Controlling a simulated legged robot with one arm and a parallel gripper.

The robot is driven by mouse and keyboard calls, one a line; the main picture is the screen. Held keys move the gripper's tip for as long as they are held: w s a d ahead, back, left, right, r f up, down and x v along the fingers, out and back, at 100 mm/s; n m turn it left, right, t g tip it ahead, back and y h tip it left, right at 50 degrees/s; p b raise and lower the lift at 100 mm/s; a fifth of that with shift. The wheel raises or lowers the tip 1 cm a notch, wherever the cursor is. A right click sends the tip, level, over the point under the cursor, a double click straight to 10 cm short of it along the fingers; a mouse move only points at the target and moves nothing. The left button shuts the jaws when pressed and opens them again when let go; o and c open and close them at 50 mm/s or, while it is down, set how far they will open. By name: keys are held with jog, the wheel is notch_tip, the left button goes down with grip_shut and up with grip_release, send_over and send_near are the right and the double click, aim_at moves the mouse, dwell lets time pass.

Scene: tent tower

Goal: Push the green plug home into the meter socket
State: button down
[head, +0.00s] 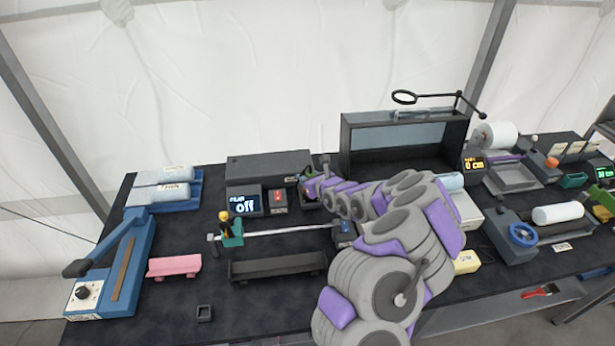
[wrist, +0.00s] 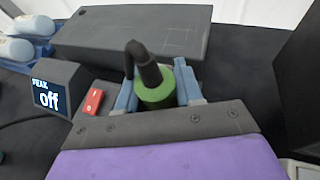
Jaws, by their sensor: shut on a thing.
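The green plug (wrist: 156,95) has a black top and cable boot. My gripper (wrist: 155,84) is shut on it, one blue-grey finger on each side. In the head view my gripper (head: 309,184) is at the back of the bench, right of the meter display, and the plug is mostly hidden by my arm. The meter display (head: 244,204) reads "PEAK off" and also shows in the wrist view (wrist: 55,88). The socket is hidden under the plug and gripper, so I cannot tell how deep the plug sits.
A small box with a red part (head: 278,198) stands between display and gripper. A long dark case (head: 268,167) lies behind. A large open black box (head: 365,160) stands close on the right. A rod with a green-and-yellow fitting (head: 231,230) lies in front.

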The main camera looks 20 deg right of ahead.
jog(key=shift+f, duration=0.8)
jog(key=c, duration=0.7)
grip_release()
jog(key=shift+o, duration=0.2)
jog(key=shift+s, duration=0.1)
jog(key=p+v, duration=0.6)
jog(key=v, duration=1.1)
jog(key=shift+s, duration=0.1)
